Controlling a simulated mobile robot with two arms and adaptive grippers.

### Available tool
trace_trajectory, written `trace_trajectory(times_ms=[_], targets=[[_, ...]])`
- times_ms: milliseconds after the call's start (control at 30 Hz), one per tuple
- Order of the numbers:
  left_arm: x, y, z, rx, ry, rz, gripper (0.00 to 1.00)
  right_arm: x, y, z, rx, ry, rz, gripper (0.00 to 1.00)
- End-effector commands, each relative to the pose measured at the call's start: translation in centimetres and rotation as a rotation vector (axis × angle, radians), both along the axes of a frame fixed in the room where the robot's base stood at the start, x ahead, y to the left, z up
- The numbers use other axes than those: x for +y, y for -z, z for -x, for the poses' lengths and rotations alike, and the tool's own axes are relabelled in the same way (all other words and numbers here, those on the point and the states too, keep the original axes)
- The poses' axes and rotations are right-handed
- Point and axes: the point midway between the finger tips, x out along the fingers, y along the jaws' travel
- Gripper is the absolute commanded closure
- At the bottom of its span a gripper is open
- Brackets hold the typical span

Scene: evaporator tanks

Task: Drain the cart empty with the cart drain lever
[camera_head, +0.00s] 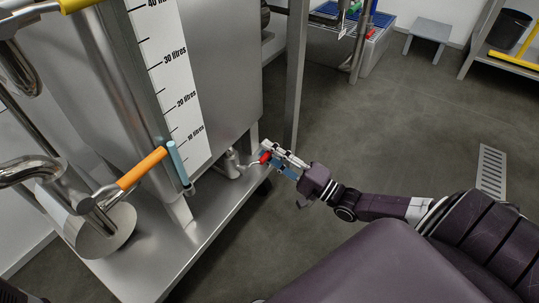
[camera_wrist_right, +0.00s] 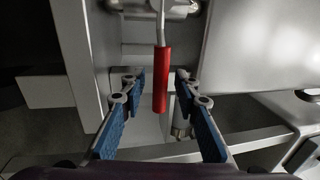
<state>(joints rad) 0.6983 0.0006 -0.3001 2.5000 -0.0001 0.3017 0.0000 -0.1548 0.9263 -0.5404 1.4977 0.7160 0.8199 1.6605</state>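The cart drain lever has a red handle (camera_head: 265,157) low at the right end of the steel cart, near the drain pipe. In the right wrist view the red handle (camera_wrist_right: 161,80) hangs from a thin metal rod, between the two blue-padded fingers. My right gripper (camera_wrist_right: 160,88) is open around it, with a gap on both sides. In the head view my right gripper (camera_head: 276,158) reaches in from the right at the handle. The tank (camera_head: 225,75) with a litre scale (camera_head: 172,75) stands on the cart (camera_head: 205,200). My left gripper is not in view.
An orange-handled lever (camera_head: 142,168) and a light blue handle (camera_head: 177,162) are at the left. A steel post (camera_head: 296,75) stands just behind the cart's right end. A floor drain grate (camera_head: 491,172) lies at the right. The floor between is clear.

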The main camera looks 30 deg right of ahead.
Motion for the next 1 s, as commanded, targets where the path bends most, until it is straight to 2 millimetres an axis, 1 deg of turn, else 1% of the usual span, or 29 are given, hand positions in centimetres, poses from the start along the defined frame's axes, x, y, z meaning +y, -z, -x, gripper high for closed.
trace_trajectory(times_ms=[233,267,500,867,1000], targets=[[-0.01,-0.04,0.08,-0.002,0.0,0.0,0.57,0.05,-0.06,-0.12,0.001,0.0,0.0,0.71],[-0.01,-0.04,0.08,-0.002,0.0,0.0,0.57,0.05,-0.05,-0.12,0.001,0.0,0.0,0.73],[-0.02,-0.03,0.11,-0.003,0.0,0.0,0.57,0.04,-0.03,-0.1,0.001,0.0,-0.001,1.0],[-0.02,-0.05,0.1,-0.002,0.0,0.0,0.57,0.03,-0.02,-0.08,0.001,0.0,0.0,1.0],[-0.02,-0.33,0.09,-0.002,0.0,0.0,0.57,0.02,-0.23,-0.08,-0.004,0.001,0.013,1.0]])
